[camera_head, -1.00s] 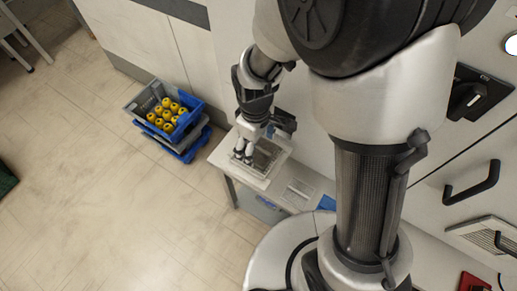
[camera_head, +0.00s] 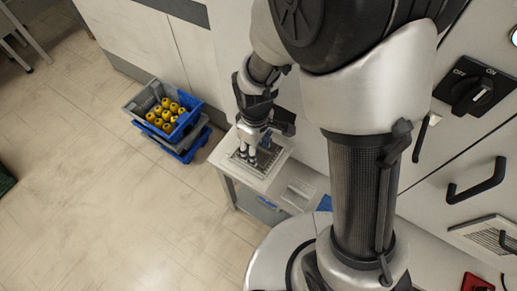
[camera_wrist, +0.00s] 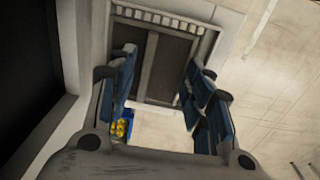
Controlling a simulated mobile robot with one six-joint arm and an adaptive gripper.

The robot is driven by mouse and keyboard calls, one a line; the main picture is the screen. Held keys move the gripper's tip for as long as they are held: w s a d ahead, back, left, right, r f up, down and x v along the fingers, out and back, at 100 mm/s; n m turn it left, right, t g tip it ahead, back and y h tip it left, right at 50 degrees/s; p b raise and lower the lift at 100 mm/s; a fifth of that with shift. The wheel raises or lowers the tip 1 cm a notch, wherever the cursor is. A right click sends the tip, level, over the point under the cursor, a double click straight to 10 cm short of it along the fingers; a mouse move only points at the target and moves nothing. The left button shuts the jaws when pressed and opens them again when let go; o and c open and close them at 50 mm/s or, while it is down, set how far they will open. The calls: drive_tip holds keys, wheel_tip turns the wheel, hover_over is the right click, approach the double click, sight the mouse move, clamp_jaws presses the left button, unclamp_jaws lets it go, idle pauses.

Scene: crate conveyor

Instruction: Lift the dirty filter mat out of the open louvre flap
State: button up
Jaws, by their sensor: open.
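My gripper (camera_head: 251,152) points down over a small white table in the head view. Its blue-padded fingers are apart in the wrist view (camera_wrist: 160,100), with nothing clearly held between them. A slatted, grid-like frame (camera_head: 270,158) lies on the table under the fingers. In the wrist view, a grey frame with slots along one edge (camera_wrist: 158,18) and dark panels shows beyond the fingers. A louvre flap (camera_head: 480,230) with dark slats is on the cabinet wall at the right. I cannot clearly make out a dirty filter mat in either view.
A small white table (camera_head: 222,162) stands against the cabinets. Stacked crates (camera_head: 134,106) with several yellow round items stand on the floor to its left. An OFF/ON switch (camera_head: 474,92) and a black handle (camera_head: 478,183) are on the wall at the right.

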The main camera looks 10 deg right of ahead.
drive_tip(key=shift+d+f, duration=0.15)
clamp_jaws()
drive_tip(key=shift+s, duration=0.1)
idle(0.4)
